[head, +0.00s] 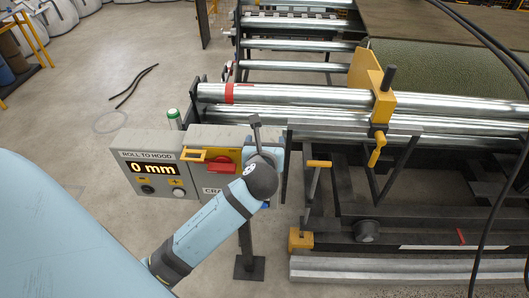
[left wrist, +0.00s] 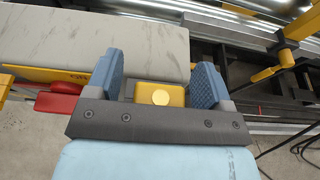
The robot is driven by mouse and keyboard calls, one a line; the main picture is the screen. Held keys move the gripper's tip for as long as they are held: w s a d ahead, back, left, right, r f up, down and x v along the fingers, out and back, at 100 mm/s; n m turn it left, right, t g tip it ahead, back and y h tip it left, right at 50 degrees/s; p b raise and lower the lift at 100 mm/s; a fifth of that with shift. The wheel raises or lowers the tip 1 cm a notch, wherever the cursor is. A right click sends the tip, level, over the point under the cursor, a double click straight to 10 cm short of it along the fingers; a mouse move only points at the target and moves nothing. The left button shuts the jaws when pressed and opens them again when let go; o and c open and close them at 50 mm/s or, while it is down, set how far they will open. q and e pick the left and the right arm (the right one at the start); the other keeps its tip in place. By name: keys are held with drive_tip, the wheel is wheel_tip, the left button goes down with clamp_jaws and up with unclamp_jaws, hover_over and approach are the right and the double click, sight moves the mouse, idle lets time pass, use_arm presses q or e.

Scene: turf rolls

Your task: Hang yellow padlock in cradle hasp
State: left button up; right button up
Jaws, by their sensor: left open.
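A yellow padlock body (left wrist: 174,95) with a pale round disc shows in the left wrist view, between the blue finger pads of my left gripper (left wrist: 156,72). The fingers stand apart; the padlock looks nearer the right finger, and I cannot tell whether it touches. Its shackle is not visible. In the head view, my left gripper (head: 266,158) is at the right end of the grey control box and hides the padlock.
The grey control box (head: 147,180) reads "ROLL TO HOOD" and 0 mm. To the right are steel rollers (head: 290,95), a dark frame and a yellow clamp (head: 381,100) with a handle. Black cables hang at far right. Open concrete floor lies to the left.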

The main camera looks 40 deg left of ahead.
use_arm(q)
drive_tip(key=c, duration=1.1)
drive_tip(key=shift+o, duration=0.2)
